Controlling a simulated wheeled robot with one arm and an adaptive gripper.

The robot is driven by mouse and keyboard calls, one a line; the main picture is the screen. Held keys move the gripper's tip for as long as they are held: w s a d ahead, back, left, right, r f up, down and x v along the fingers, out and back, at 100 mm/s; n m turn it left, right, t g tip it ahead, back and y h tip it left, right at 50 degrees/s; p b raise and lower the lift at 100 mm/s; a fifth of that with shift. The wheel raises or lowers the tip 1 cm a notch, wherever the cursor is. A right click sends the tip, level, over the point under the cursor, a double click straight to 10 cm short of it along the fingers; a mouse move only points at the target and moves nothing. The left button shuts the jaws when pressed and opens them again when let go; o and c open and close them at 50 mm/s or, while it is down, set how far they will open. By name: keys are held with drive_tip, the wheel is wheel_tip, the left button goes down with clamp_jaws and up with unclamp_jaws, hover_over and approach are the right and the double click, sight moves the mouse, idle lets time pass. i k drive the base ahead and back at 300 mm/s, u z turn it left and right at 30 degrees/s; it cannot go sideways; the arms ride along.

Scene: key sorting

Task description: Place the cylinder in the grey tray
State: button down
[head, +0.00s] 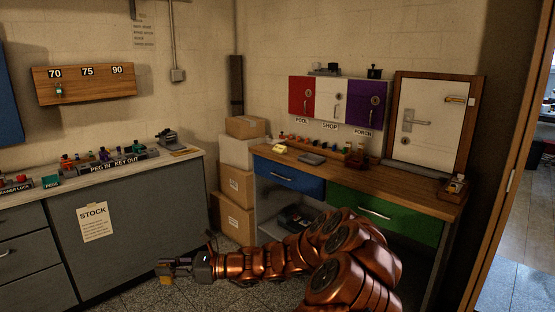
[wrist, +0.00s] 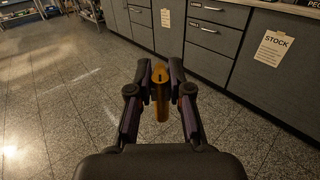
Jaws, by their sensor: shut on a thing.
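My gripper (head: 168,267) is at the lower left of the head view, low in front of the grey cabinets. It is shut on a yellow-orange cylinder (wrist: 161,105), which stands out between the two fingers in the wrist view. The cylinder's lower end also shows below the fingers in the head view (head: 166,281). Part of it is hidden by the fingertips. A small flat grey thing that looks like the grey tray (head: 311,159) lies on the wooden workbench, well to the right of my gripper and higher; whether it holds anything is too small to tell.
The wooden workbench (head: 400,180) has a blue drawer (head: 290,178) and a green drawer (head: 375,213), both seemingly shut. A yellow item (head: 279,149) lies left of the grey tray. Cardboard boxes (head: 236,186) stand left of the bench. The floor (wrist: 70,110) around my gripper is clear.

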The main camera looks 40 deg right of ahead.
sight(312, 159)
drive_tip(key=u, duration=0.25)
drive_tip(key=i, duration=1.45)
drive_tip(key=z, duration=0.5)
drive_tip(key=i, duration=0.9)
drive_tip(key=z, duration=0.95)
